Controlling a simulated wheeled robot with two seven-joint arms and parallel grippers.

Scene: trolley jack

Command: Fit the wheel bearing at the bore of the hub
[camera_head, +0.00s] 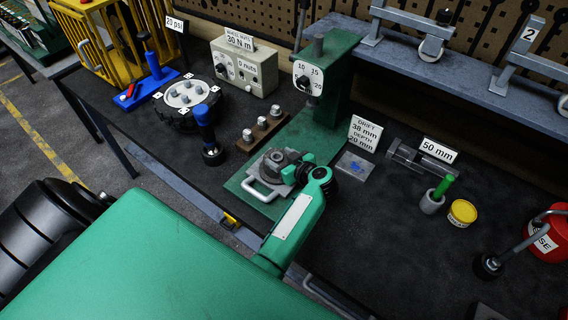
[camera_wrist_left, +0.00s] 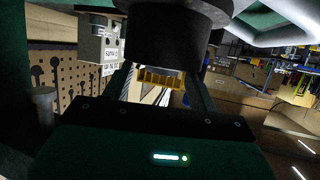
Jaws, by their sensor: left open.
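The hub (camera_head: 280,158) is a grey round casting on the base of the green press (camera_head: 325,110), with a pale looped handle (camera_head: 262,192) in front of it. My left gripper (camera_head: 296,172) is close against the hub's right side, and its fingertips are mostly hidden by its own arm. I cannot make out the wheel bearing for certain, and the bore is not clear. My right gripper is not in view.
Metal pieces on a wooden block (camera_head: 262,128) and a blue-handled tool (camera_head: 207,135) stand left of the press. On the right are a metal plate (camera_head: 355,167), a grey cup (camera_head: 432,202), a yellow tin (camera_head: 462,213) and a red canister (camera_head: 548,240).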

